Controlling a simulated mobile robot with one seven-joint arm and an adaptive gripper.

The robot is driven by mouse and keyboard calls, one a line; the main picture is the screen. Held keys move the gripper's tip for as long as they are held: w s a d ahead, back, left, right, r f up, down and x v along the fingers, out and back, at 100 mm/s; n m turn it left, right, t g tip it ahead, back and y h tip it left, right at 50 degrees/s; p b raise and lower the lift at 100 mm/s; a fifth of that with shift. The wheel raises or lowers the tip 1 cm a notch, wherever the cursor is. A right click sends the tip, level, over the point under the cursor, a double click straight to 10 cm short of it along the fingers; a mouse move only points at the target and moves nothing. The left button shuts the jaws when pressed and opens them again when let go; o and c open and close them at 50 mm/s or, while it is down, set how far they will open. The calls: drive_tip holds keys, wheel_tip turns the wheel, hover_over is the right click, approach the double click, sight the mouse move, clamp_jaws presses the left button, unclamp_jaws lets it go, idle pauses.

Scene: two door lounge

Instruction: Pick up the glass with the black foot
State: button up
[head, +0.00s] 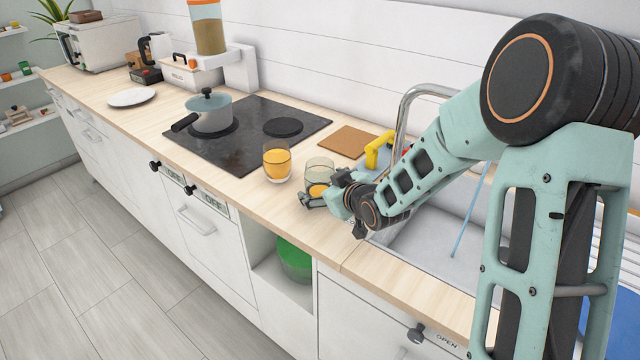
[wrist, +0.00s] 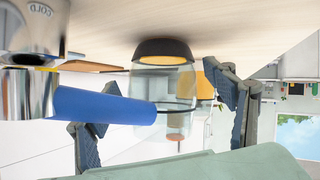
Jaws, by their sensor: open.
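The glass with the black foot (wrist: 163,50) stands on the counter in the wrist view, where the scene appears upside down. Its clear bowl lies between the spread fingers of my gripper (wrist: 163,88), with gaps visible at the sides. In the head view a clear glass (head: 319,165) stands just beyond my gripper (head: 325,188). Orange shows low in it, and its foot is hidden there. My gripper is open and low over the counter. A blue bar-shaped thing (wrist: 105,106) overlaps the glass's left side in the wrist view.
The sink tap (head: 402,115) and a yellow-handled thing (head: 378,152) are close on the right. A pot (head: 210,115) sits on the black hob (head: 255,148). The counter's front edge is near.

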drive_tip(key=shift+c, duration=0.2)
drive_tip(key=c, duration=1.4)
drive_tip(key=shift+r, duration=0.15)
